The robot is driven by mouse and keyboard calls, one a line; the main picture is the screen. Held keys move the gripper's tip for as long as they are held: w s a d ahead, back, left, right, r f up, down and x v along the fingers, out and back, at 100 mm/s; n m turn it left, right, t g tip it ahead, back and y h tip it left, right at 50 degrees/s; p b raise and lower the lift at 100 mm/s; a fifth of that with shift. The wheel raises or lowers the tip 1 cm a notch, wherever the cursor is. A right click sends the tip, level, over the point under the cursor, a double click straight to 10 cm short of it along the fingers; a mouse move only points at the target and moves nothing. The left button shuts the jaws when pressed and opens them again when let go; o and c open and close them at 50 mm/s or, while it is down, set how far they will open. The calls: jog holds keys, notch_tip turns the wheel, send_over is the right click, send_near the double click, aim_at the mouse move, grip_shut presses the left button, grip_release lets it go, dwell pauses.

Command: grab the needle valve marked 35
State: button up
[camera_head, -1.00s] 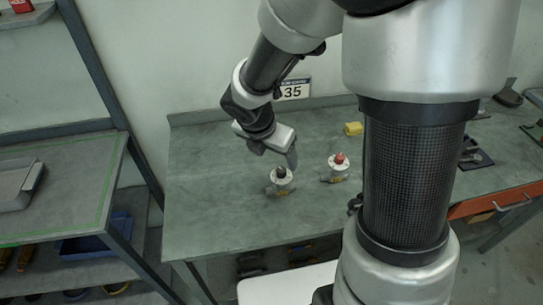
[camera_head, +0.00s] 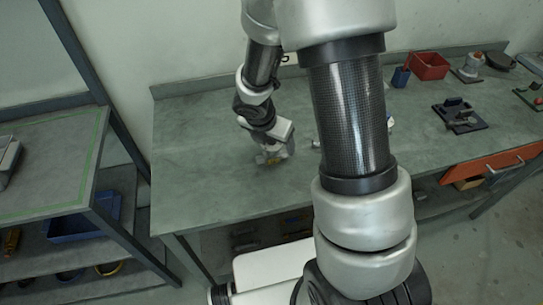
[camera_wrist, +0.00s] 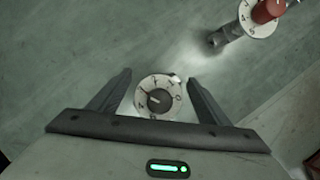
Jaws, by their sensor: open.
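A valve with a black knob and a white round dial (camera_wrist: 158,98) sits between the two fingers of my gripper (camera_wrist: 161,76) in the wrist view. The fingers are open, one on each side of the dial, with a gap on both sides. A second valve with a red knob (camera_wrist: 267,10) and white dial is at the upper right of the wrist view. I cannot read a 35 on either valve.
The grey-green bench (camera_head: 195,180) is clear to the left of my gripper. A red bin (camera_head: 429,66), a blue cup (camera_head: 401,77) and a dark fixture (camera_head: 459,115) stand farther right. A shelf rack (camera_head: 60,185) stands left of the bench. My arm hides the bench's middle.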

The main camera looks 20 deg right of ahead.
jog(key=c, duration=1.5)
jog(key=shift+r, duration=0.15)
